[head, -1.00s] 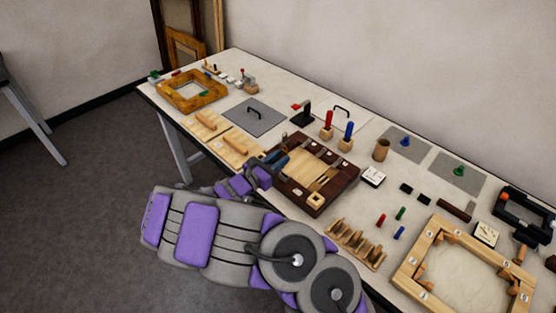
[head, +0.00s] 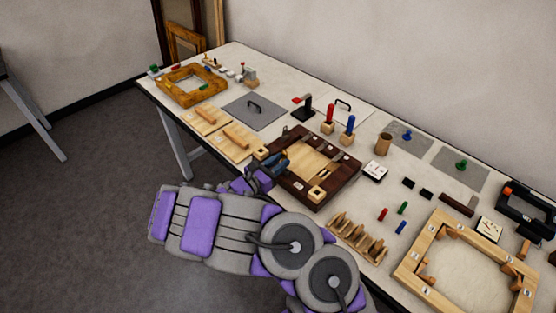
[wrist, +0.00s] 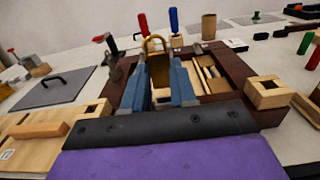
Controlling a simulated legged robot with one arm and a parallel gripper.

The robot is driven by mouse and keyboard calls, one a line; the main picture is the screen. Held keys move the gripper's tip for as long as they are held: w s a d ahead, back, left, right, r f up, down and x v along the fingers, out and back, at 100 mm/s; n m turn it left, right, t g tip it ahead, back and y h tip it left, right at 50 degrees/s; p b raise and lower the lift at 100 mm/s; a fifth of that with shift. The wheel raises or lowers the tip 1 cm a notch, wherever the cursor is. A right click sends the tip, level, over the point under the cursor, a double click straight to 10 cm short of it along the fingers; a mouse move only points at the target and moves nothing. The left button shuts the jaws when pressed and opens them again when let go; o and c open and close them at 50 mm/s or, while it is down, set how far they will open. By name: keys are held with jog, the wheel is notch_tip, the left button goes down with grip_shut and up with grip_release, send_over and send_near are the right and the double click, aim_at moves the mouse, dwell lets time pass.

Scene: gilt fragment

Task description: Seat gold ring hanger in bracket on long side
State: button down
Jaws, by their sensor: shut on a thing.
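My gripper (wrist: 158,80) is shut on the gold ring hanger (wrist: 155,46), which stands up between the tips of its blue fingers. In the head view my gripper (head: 278,160) is over the left part of the dark brown frame (head: 312,202); the hanger cannot be made out there. The frame also shows in the wrist view (wrist: 238,74), with light wood inside.
Red (head: 328,114) and blue (head: 350,126) handled tools stand behind the frame beside a brown cup (head: 384,144). A wooden rack (head: 357,238) and a pale wooden frame (head: 408,262) lie to the right. A grey panel (head: 262,116) lies to the left.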

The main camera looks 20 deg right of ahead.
jog(key=shift+f, duration=0.6)
jog(key=shift+s+d+f+b, duration=0.1)
jog(key=shift+f+b, duration=0.6)
jog(key=shift+f, duration=0.65)
dwell(1.5)
jog(key=c, duration=0.8)
grip_release()
jog(key=p+v, duration=0.4)
jog(key=v, duration=1.3)
jog(key=shift+a, duration=0.3)
jog(key=shift+d+r, duration=0.15)
